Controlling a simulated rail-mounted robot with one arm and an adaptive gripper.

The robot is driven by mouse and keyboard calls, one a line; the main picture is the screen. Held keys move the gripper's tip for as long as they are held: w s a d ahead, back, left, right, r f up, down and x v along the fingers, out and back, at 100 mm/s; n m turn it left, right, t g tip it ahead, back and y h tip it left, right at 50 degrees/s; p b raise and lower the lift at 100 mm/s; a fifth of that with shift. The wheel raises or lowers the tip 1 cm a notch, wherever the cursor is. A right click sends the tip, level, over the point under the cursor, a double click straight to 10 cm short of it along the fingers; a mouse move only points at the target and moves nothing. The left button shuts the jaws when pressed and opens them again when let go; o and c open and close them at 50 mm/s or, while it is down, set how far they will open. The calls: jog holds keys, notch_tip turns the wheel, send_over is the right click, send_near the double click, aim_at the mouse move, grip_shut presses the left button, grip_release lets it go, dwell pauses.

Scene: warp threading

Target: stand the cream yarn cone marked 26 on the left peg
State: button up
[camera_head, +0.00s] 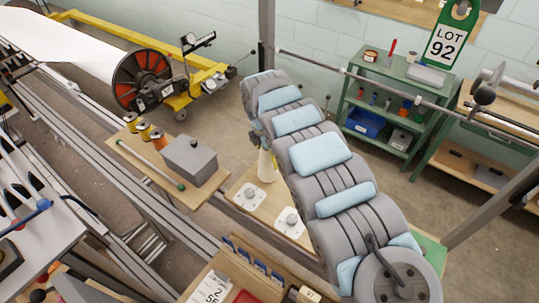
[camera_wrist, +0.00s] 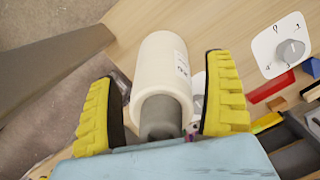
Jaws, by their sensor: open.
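The cream yarn cone (camera_wrist: 160,62) is between the two yellow fingers of my gripper (camera_wrist: 160,108) in the wrist view. Its grey inner end faces me, and a white label with dark marks is on its right side. The fingers are open, one on each side. In the head view the cone (camera_head: 266,168) is pale and upright at the far end of a wooden board, partly hidden by my arm. Whether the cone is on a peg is hidden.
A wooden board (camera_head: 205,190) with a grey box (camera_head: 190,160), small spools (camera_head: 145,130) and a green-tipped rod lies left. A green shelf (camera_head: 385,100) stands at the back right. In the wrist view, coloured items (camera_wrist: 270,90) lie right of the fingers.

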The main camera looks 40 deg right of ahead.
jog(key=r, duration=0.3)
jog(key=a+r, duration=0.1)
jog(key=r, duration=0.7)
jog(key=shift+w+a, duration=0.15)
